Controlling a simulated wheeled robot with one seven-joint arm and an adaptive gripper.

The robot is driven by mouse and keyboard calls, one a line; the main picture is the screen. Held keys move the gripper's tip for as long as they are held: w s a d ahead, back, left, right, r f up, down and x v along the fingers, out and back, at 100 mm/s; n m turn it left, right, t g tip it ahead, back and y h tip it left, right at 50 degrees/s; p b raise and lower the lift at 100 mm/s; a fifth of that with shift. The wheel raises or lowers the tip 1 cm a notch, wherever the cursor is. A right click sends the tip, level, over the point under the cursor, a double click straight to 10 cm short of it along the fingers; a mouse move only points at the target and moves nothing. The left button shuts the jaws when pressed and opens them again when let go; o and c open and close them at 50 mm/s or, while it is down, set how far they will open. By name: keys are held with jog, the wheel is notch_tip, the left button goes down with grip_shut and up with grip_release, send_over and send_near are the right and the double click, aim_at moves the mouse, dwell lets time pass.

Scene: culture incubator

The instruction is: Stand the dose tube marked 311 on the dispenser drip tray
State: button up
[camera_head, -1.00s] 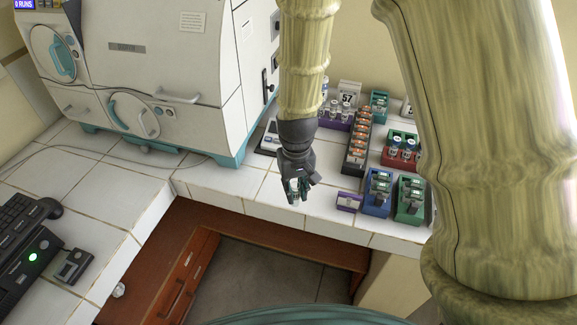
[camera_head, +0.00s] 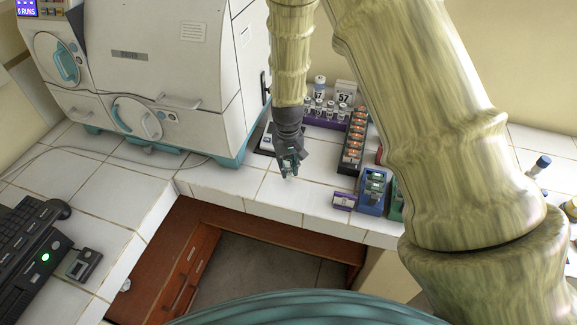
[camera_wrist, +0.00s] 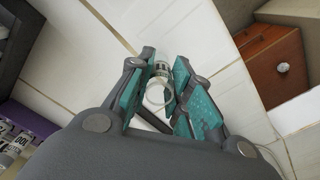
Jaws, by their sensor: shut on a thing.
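My gripper (camera_head: 289,166) is over the white tiled counter, to the right of the large white machine. In the wrist view its teal-padded fingers (camera_wrist: 165,90) are shut on a small clear tube with a whitish end (camera_wrist: 158,94). No number can be read on the held tube. In the head view the fingers mostly hide it. I cannot make out the dispenser drip tray for certain. A dark flat device (camera_head: 267,139) lies partly behind my gripper, next to the machine.
The white machine (camera_head: 150,75) stands at the left. A purple rack (camera_head: 325,121) of vials, a black rack (camera_head: 353,150) of orange-labelled items and a blue rack (camera_head: 373,192) stand to the right. A small purple block (camera_head: 344,201) is near the counter's front edge. Tiles below my gripper are clear.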

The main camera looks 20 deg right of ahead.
jog(key=shift+f, duration=0.75)
jog(key=shift+f, duration=0.1)
jog(key=o, duration=0.7)
jog(key=shift+o, duration=0.2)
